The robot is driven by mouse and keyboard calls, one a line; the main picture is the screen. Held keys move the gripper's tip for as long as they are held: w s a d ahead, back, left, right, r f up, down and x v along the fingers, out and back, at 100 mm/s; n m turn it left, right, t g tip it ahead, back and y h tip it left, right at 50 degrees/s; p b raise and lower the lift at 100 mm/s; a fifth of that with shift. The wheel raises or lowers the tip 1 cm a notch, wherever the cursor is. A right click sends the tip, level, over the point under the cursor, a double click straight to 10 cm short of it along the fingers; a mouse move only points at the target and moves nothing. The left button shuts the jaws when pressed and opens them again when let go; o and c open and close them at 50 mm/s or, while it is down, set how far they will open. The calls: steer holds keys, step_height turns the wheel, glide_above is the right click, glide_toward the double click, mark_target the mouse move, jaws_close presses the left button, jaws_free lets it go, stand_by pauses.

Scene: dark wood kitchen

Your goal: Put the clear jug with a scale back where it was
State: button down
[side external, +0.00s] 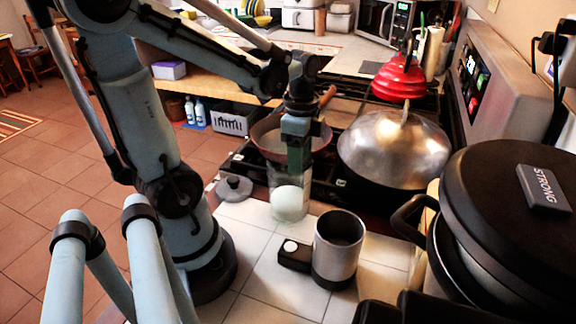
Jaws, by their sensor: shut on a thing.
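The clear jug (276,178) is at the centre of the side view, at the stove-side edge of the white tiled counter. A whitish, rounded mass shows in its lower part. No scale marks can be read at this size. My gripper (297,165) points straight down at the jug's top and is shut on it; the fingertips are hard to make out. The jug looks upright. I cannot tell whether its base touches the tiles or hangs just above them.
A grey knobbed lid (234,188) lies to the left. Behind are a red-rimmed pan (265,143), a domed steel lid (393,150) and a red kettle (400,80). Black pans (480,200) crowd the right.

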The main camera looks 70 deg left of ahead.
steer(key=shift+f, duration=0.25)
steer(key=shift+c, duration=2)
jaws_free()
step_height(320, 180, up, 13)
steer(key=shift+f, duration=0.1)
steer(key=w+d+f+n+t, duration=0.2)
steer(key=d+f+n+t, duration=0.5)
steer(key=d+n, duration=0.2)
steer(key=shift+w+d, duration=0.3)
steer(key=shift+d, duration=0.6)
steer(key=shift+f, duration=0.1)
